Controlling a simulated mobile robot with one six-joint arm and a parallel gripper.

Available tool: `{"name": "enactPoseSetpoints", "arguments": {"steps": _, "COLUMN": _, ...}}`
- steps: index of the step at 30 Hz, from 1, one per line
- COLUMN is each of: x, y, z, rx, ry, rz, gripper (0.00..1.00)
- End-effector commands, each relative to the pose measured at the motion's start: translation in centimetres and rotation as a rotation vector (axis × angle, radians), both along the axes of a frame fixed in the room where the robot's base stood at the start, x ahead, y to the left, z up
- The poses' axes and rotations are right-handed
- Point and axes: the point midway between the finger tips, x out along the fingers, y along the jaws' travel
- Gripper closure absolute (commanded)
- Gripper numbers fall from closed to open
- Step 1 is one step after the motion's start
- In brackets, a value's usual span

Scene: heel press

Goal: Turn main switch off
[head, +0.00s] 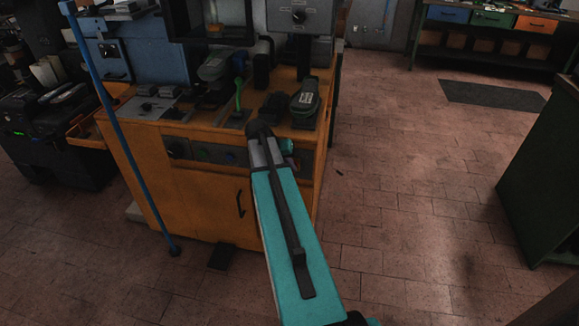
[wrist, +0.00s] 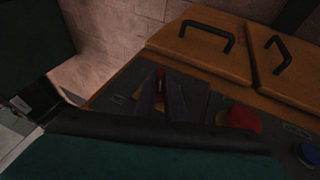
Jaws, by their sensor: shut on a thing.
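The main switch (wrist: 159,84) shows in the wrist view as a small part with a red top on the dark control panel. My gripper (wrist: 161,98) has its two dark fingers on either side of it, shut on it. The view is dim, so the switch's turned position cannot be read. In the head view my teal arm reaches to the right end of the panel and hides the switch and the fingertips.
A round red button (wrist: 240,117) sits right beside the fingers, with a blue button (wrist: 307,155) farther right. The control panel (head: 207,153) spans the front of the orange press cabinet (head: 200,205). A blue pole (head: 120,130) stands at its left.

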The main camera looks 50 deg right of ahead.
Motion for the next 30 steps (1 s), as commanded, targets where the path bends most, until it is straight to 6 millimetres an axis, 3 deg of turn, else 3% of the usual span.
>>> {"name": "enactPoseSetpoints", "arguments": {"steps": 15, "x": 0.13, "y": 0.15, "z": -0.68, "rx": -0.187, "ry": 0.314, "rz": -0.006, "gripper": 1.0}}
{"name": "enactPoseSetpoints", "arguments": {"steps": 30, "x": -0.07, "y": 0.19, "z": -0.6, "rx": -0.228, "ry": 0.383, "rz": -0.009, "gripper": 1.0}}
